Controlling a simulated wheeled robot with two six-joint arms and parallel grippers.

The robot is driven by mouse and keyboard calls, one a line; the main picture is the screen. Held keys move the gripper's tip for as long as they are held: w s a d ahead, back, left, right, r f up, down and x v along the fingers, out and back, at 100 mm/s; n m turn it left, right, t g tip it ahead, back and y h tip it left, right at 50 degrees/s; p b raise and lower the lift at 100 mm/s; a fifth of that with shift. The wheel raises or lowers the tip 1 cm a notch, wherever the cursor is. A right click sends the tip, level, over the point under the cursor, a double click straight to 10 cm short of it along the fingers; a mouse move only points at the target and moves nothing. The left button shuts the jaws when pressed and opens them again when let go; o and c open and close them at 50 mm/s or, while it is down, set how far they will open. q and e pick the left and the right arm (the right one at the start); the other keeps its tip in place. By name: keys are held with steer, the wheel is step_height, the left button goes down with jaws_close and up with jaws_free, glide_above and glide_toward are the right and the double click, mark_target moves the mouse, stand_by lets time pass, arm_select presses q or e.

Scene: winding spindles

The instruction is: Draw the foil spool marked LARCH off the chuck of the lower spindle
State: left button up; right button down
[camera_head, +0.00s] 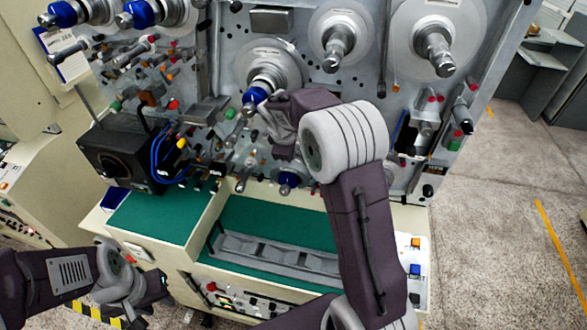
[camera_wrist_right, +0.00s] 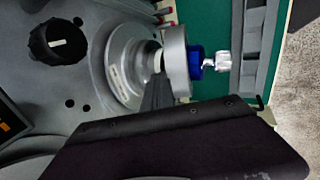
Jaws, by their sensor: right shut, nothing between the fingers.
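The spindle (camera_head: 250,104) at the panel's middle has a pale round flange and a blue collar. The right wrist view shows a silver ring-shaped spool (camera_wrist_right: 177,60) in front of the flange (camera_wrist_right: 122,68), with a blue chuck (camera_wrist_right: 195,62) and a bright metal tip beyond it. I cannot read LARCH on it. My right gripper (camera_head: 274,118) is beside this spindle, shut and empty. Its dark finger (camera_wrist_right: 158,93) shows by the gap between flange and spool; contact is unclear. My left gripper (camera_head: 150,292) is low at the left, away from the panel; its jaw opening is unclear.
Other spindles stand near, at upper right (camera_head: 437,50), upper middle (camera_head: 338,45) and upper left. A blue-collared spindle (camera_head: 288,181) sits below. A black box (camera_head: 122,157), hoses and knobs crowd the left.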

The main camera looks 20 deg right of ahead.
steer(key=shift+s+a, duration=0.15)
steer(key=shift+s, duration=0.05)
steer(key=shift+r, duration=0.15)
stand_by(0.3)
steer(key=shift+w+r+p, duration=0.15)
steer(key=shift+r+p, duration=1.35)
steer(key=shift+p, duration=0.1)
steer(key=shift+f, duration=0.1)
steer(key=shift+b, duration=0.35)
steer(key=s+a+b, duration=0.2)
steer(key=s, duration=0.1)
steer(key=s+a+b, duration=0.1)
steer(key=s+a, duration=0.1)
steer(key=shift+s, duration=0.2)
steer(key=shift+s+a, duration=0.3)
steer(key=shift+s, duration=0.2)
